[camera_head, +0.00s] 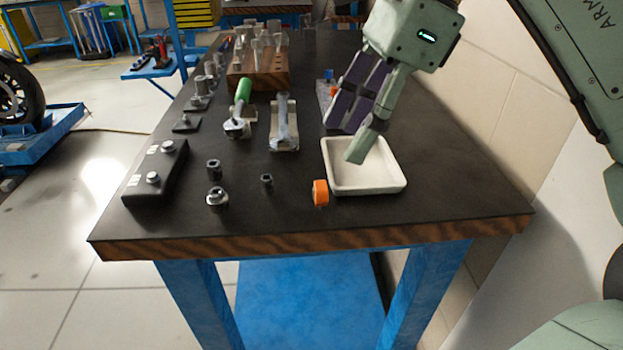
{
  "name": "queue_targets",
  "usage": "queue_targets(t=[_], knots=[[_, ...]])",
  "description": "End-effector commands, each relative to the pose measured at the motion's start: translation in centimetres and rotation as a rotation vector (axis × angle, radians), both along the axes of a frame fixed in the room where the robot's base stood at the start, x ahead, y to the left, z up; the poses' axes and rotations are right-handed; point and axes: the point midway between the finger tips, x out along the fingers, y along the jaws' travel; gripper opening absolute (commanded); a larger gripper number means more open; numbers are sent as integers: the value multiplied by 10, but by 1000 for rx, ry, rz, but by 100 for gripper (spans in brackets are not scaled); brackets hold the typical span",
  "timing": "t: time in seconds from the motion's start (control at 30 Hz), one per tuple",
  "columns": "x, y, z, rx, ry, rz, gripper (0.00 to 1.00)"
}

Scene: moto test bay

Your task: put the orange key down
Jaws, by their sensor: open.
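The orange key (320,192) is a short orange piece on the dark bench top, close to the front-left corner of the white tray (400,184). Whether it touches the tray's wall is hard to tell. My gripper (360,146) comes down from the upper right, with its pale green finger over the left part of the tray. It is open, and I see nothing between its fingers. The finger tips are above and to the right of the orange key, apart from it.
Small metal sockets (267,181) and a black block with knobs (155,172) are to the left. A green-handled tool (242,97) and a wooden holder (262,82) stand farther back. The bench's front strip is clear.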

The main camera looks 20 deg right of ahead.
Motion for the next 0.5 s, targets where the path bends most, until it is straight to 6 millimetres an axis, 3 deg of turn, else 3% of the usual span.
queue_targets(t=[0.2, 0.5], knots=[[4, 13, -35, 3, -1, 5, 48], [9, 23, -59, 1, 1, 3, 48]])
